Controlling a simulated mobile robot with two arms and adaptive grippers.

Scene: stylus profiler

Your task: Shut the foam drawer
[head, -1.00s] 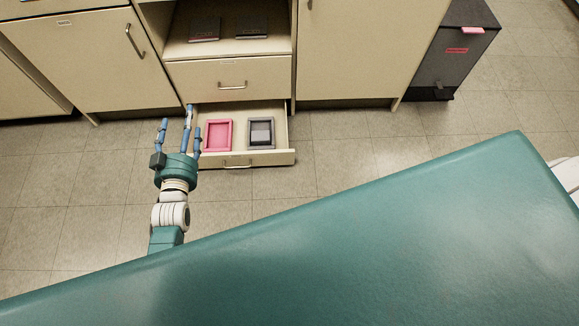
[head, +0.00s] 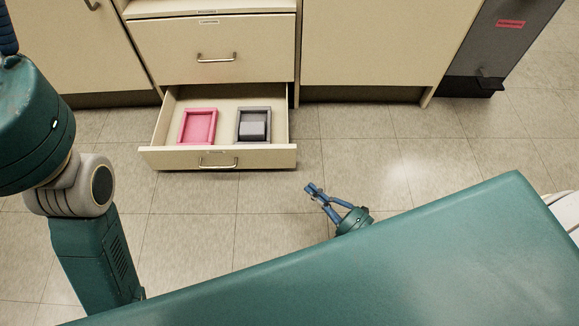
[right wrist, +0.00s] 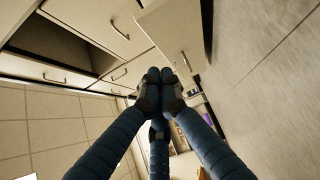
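The foam drawer (head: 170,160) is the low drawer of the cabinet. It stands pulled out over the floor, with its bar handle (head: 217,163) on the front. Inside lie a pink foam frame (head: 198,126) on the left and a dark grey one (head: 253,115) holding a grey block (head: 252,130). My right gripper (head: 312,189) is in front and to the right of the drawer, apart from it. Its fingertips meet with nothing between them in the right wrist view (right wrist: 160,76). My left gripper (head: 5,35) is at the left edge, mostly cut off.
A shut drawer (head: 213,45) sits directly above the open one. Cabinet doors flank it, and a dark grey unit (head: 490,45) with a red label stands at the right. My teal body covers the lower right. Tiled floor (head: 240,205) in front of the drawer is clear.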

